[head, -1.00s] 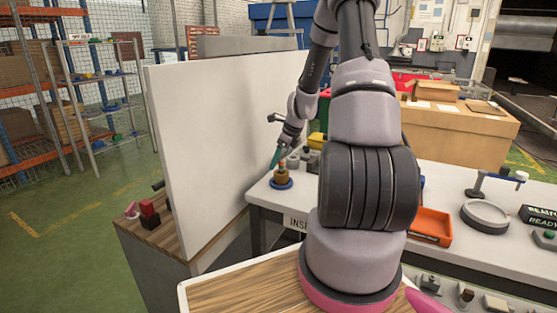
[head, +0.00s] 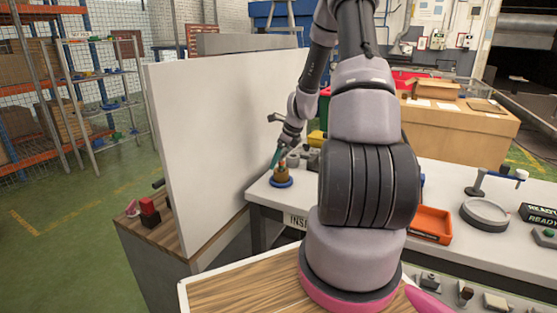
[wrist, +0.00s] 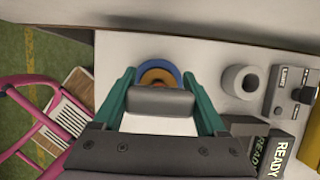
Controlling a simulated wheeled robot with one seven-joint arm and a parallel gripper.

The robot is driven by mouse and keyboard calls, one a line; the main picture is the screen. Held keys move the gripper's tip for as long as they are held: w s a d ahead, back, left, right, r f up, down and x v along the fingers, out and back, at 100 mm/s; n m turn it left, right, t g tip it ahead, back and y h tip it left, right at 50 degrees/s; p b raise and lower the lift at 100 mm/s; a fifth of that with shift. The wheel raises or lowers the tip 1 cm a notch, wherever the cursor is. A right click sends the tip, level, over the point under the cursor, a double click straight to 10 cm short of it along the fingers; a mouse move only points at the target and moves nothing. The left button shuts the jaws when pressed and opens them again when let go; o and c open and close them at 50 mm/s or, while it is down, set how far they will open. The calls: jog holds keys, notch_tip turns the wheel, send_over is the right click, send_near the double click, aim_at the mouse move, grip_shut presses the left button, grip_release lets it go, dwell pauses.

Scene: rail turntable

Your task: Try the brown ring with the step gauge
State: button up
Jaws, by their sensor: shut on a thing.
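The brown ring (head: 281,174) sits on a round blue base (head: 281,184) near the left end of the white bench. In the wrist view, the ring (wrist: 153,75) shows inside the blue rim, partly covered by the held part. My gripper (head: 277,158) is right above the ring, with its teal fingers pointing down. In the wrist view, my gripper (wrist: 160,103) is shut on a dark grey block (wrist: 160,99), which appears to be the step gauge. Its lower end is hidden, so I cannot tell whether it is inside the ring.
A light grey hollow cylinder (wrist: 243,81) and a labelled grey box (wrist: 291,90) stand right of the ring. A tall white panel (head: 225,125) rises close to its left. An orange tray (head: 431,224) and a round grey dial (head: 485,216) are further right.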

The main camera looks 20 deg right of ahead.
jog(key=shift+f, duration=1.6)
dwell(2.4)
dwell(0.5)
jog(key=o, duration=1.4)
jog(key=shift+o, duration=0.2)
jog(key=shift+r, duration=0.1)
